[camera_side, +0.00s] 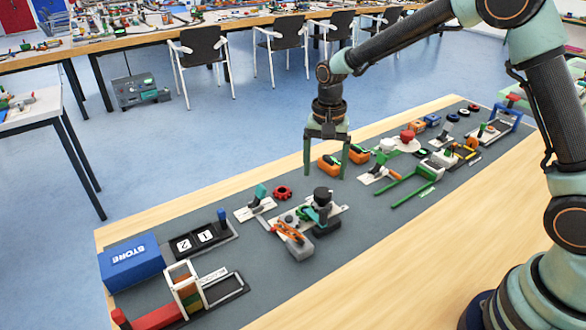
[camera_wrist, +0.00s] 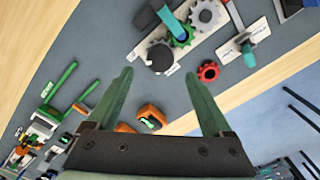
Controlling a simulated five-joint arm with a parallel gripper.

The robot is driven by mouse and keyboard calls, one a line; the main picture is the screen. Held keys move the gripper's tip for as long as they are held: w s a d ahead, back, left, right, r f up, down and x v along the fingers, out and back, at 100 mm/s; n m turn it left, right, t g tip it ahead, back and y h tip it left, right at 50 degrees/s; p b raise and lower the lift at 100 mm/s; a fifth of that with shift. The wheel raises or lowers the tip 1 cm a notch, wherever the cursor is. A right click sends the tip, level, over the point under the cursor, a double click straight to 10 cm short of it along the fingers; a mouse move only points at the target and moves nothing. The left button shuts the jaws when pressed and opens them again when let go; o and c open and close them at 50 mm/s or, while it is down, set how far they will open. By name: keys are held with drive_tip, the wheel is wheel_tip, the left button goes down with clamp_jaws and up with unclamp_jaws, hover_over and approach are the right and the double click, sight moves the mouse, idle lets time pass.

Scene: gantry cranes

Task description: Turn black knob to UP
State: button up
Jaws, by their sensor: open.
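The black knob (camera_side: 322,194) is a dark round cylinder at the middle of the grey mat, on the gear assembly. In the wrist view the black knob (camera_wrist: 160,58) shows its round top, with a small white label beside it. Which way it points cannot be told. My gripper (camera_side: 326,177) is open and empty, with its green fingers pointing down. In the side view its tips appear just above the knob in the picture. In the wrist view my gripper (camera_wrist: 157,74) has the knob beyond and between its spread fingertips, not touching it.
A red gear (camera_side: 282,192) lies left of the knob. An orange lever (camera_side: 290,232) is in front of it. Orange blocks (camera_wrist: 150,117) and green rails (camera_side: 412,190) lie to the right in the side view. A blue STORE box (camera_side: 131,262) stands at the mat's left end.

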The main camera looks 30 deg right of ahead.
sight(324, 191)
wheel_tip(324, 191, up, 7)
drive_tip(key=shift+f, duration=0.2)
idle(0.5)
drive_tip(key=s+d+r+n+t, duration=0.2)
drive_tip(key=s+r+n, duration=0.2)
drive_tip(key=s, duration=0.4)
drive_tip(key=s+d+r+n+t, duration=0.2)
drive_tip(key=s+r+n+t, duration=0.1)
drive_tip(key=s, duration=0.6)
drive_tip(key=shift+d+r+n+t, duration=0.35)
drive_tip(key=shift+r+n, duration=0.4)
drive_tip(key=shift+n, duration=0.35)
